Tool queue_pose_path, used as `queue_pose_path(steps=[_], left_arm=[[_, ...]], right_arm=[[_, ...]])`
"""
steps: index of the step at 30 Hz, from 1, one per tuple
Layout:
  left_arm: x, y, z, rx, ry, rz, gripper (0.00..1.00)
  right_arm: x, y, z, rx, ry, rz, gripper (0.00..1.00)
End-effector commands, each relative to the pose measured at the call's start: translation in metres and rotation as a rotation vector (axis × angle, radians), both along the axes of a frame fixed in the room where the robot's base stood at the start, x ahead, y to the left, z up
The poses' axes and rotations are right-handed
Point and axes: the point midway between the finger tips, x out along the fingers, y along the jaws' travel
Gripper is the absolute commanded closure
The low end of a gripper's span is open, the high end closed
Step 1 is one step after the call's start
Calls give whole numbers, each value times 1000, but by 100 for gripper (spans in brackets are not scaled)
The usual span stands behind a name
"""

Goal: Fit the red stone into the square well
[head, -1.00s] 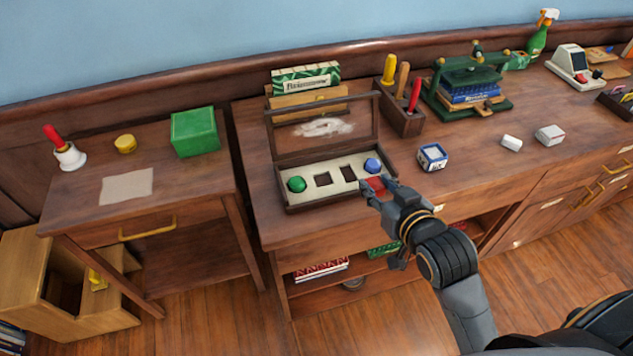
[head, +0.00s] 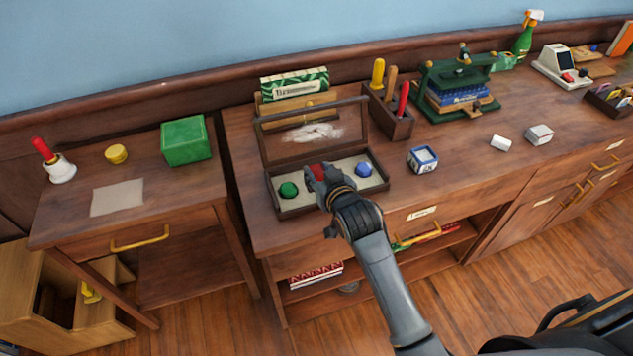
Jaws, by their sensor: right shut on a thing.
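An open wooden box (head: 298,210) with a pale inset panel stands on the desk, its lid raised at the back. A green stone (head: 288,190) sits at the panel's left and a blue stone (head: 363,169) at its right. My right gripper (head: 320,176) is shut on the red stone (head: 317,171) over the middle of the panel. My gripper and arm hide the square wells there, and I cannot tell whether the stone touches the panel. My left gripper is not in view.
A blue-and-white cube (head: 422,159) stands right of the box. A wooden tool holder (head: 390,122) with several handles is behind it. A green box (head: 186,143) is on the left table.

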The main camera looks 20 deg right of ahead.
Motion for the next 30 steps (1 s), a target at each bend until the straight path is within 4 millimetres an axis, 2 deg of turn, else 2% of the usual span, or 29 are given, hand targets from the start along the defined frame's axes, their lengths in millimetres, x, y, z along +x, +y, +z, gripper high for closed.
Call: queue_pose_path(steps=[5, 9, 12, 23, 24, 26, 30], left_arm=[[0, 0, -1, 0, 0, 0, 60], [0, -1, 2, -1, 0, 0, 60], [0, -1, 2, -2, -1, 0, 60], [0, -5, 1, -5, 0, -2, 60], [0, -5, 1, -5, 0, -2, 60], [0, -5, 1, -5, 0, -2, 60], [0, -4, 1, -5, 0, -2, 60]], right_arm=[[7, 7, -12, 2, 2, 1, 98], [6, 5, -33, 0, 3, 0, 98], [6, 5, -40, 0, 0, 0, 98], [6, 5, -44, 1, -1, 1, 98], [6, 5, -43, 1, 0, 1, 57], [6, 5, -43, 1, 0, 1, 45], [6, 5, -43, 1, 0, 0, 42]])
